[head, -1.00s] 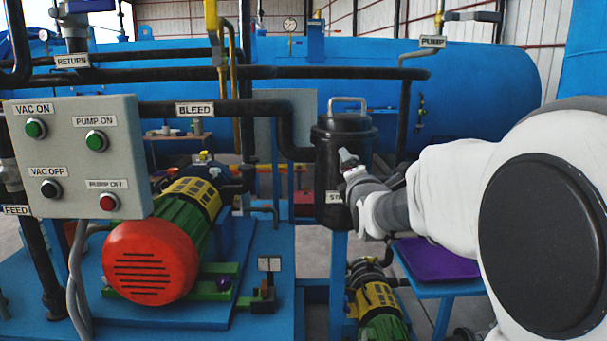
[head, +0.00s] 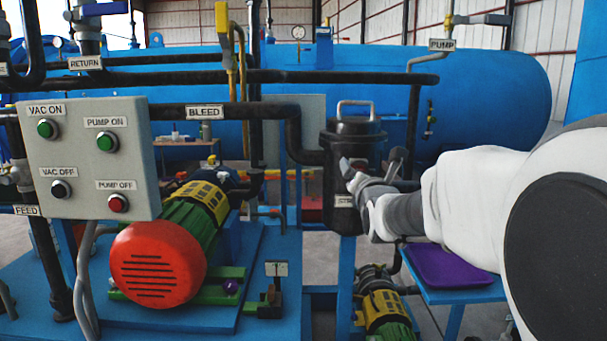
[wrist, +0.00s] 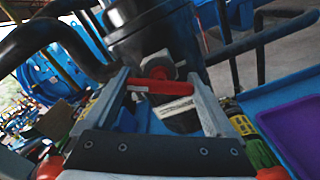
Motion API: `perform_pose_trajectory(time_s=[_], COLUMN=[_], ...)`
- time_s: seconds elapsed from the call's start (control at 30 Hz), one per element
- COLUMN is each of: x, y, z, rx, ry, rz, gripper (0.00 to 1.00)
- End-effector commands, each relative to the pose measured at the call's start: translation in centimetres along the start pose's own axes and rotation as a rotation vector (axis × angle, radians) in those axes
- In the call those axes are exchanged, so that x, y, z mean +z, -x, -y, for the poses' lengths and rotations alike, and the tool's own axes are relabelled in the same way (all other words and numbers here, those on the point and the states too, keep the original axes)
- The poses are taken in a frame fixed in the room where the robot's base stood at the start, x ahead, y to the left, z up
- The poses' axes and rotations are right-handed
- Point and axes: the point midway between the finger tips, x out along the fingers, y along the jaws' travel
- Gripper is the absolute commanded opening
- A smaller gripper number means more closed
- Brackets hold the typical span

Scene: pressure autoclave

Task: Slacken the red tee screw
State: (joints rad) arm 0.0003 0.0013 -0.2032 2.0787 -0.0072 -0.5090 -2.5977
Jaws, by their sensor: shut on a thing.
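The red tee screw (wrist: 150,86) shows in the wrist view as a short red bar across the space between my gripper's fingers, in front of a grey nut-like boss on a dark vessel. My gripper (wrist: 160,82) is shut on the red bar, with its left finger at the bar's left end; contact at the right end is hard to make out. In the head view my gripper (head: 352,168) is at the front of the black strainer pot (head: 343,150), below its lid. The red tee screw is hidden there.
A grey control box (head: 85,160) and a red-ended motor (head: 158,265) stand at left. The black bleed pipe (head: 240,111) runs into the pot. A purple tray (head: 455,265) on a blue stand (head: 460,295) lies below my arm. A second pump (head: 383,310) stands under the pot.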

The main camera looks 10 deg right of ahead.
Motion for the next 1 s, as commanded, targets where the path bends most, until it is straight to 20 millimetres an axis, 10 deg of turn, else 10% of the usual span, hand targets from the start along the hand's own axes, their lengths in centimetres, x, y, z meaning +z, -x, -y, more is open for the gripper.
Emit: perform_pose_trajectory(time_s=[0.37, 0.4, 0.43, 1.0], x=[0.1, 0.1, 0.1, 0.2], y=[0.0, 0.0, 0.0, 3.4], z=[-0.1, 0.0, -0.1, -0.1], rx=[0.001, 0.001, 0.001, 0.001], ry=[0.004, 0.004, 0.004, 0.001], rz=[0.001, 0.001, 0.001, 0.001], gripper=[0.34, 0.94, 0.99, 1.0])
